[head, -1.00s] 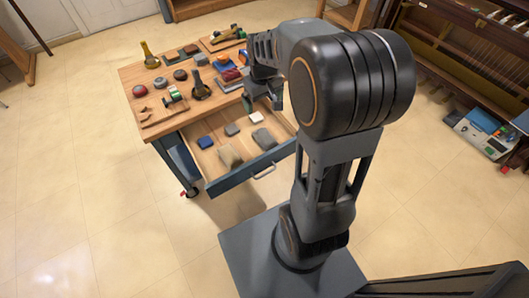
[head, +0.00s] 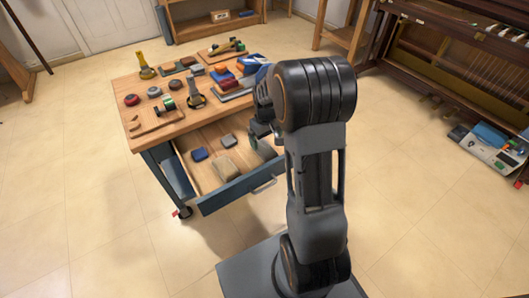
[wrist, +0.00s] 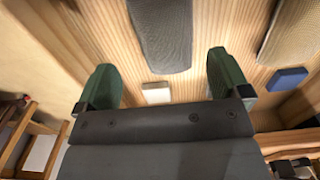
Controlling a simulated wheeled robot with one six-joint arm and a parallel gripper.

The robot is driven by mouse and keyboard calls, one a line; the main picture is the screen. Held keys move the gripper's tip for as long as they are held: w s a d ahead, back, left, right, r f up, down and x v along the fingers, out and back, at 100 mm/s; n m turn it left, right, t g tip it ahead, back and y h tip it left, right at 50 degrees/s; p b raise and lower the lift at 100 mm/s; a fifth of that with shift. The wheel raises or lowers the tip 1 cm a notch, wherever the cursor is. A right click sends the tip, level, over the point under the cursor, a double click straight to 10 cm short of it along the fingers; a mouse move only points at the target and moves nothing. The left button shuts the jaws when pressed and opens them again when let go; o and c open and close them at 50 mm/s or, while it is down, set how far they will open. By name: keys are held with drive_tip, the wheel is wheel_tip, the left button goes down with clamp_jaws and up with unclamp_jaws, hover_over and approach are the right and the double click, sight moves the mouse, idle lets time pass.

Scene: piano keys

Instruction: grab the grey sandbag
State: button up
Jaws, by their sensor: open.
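The grey sandbag (wrist: 160,35) lies on the wooden floor of the open drawer. In the wrist view it runs out of the top edge, and its near end lies ahead of the gap between my fingers. My gripper (wrist: 163,78) is open, with a green-padded finger on each side and nothing held. In the head view my gripper (head: 263,135) is low over the right part of the drawer (head: 239,188), and my arm and gripper mostly hide the grey sandbag there.
A beige bag (head: 226,169), a blue block (head: 200,154) and a grey block (head: 228,141) lie left of my gripper in the drawer. A white block (wrist: 157,93) shows between my fingers. The workbench top (head: 187,122) above holds several tools.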

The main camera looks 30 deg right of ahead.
sight(265, 146)
drive_tip(key=shift+s+a+f+b, duration=0.15)
drive_tip(key=shift+f+b, duration=0.6)
drive_tip(key=shift+f, duration=0.6)
drive_tip(key=shift+s+a+f+b, duration=0.15)
drive_tip(key=shift+f+b, duration=0.6)
drive_tip(key=shift+f, duration=0.6)
drive_tip(key=shift+w, duration=0.1)
drive_tip(key=c, duration=1.1)
drive_tip(key=shift+r, duration=0.1)
drive_tip(key=shift+c, duration=0.6)
drive_tip(key=shift+r, duration=0.1)
